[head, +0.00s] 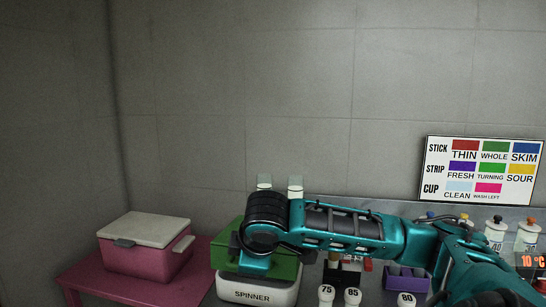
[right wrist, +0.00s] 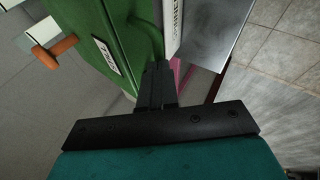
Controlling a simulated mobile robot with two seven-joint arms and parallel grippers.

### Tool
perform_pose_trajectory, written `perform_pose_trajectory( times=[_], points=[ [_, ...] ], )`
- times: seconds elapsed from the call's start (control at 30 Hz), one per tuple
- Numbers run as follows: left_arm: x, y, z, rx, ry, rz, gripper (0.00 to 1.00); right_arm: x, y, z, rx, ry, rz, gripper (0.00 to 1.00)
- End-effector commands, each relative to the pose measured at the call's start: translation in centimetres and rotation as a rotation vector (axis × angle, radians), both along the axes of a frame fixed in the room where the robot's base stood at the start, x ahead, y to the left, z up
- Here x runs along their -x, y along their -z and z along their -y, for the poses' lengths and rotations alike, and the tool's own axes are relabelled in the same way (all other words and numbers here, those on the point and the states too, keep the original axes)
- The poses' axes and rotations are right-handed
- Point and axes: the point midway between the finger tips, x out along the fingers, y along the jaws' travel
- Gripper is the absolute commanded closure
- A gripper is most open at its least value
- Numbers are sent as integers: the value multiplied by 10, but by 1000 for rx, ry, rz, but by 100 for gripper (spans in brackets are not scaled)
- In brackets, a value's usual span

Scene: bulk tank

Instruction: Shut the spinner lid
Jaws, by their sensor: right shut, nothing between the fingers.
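The spinner stands at the lower middle of the head view, with a white base (head: 262,293) labelled SPINNER and a green upper part (head: 285,266). My right arm crosses in front of it and hides much of the green part, so I cannot tell how far the lid stands open. In the right wrist view the green part (right wrist: 88,22) fills the upper left, with a small white label. My right gripper (right wrist: 160,68) is shut and empty, its tips close to the green surface; I cannot tell whether they touch. My left gripper is not in view.
A pink cooler box (head: 145,262) with a pale lid stands on a pink table (head: 85,281) at left. Right of the spinner are white numbered caps (head: 352,296) and a purple rack (head: 392,284). An orange knob (right wrist: 64,45) shows in the right wrist view.

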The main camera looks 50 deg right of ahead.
Motion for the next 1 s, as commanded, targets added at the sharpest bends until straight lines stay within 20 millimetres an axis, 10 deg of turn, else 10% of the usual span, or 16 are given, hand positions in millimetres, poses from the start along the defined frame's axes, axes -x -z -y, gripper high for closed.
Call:
perform_pose_trajectory(
  times=[0.33,1.0],
  points=[
    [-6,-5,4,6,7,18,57,6,32,-10,-1,0,-2,100],
    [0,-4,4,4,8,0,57,5,32,-10,-2,1,-4,100]
  ],
)
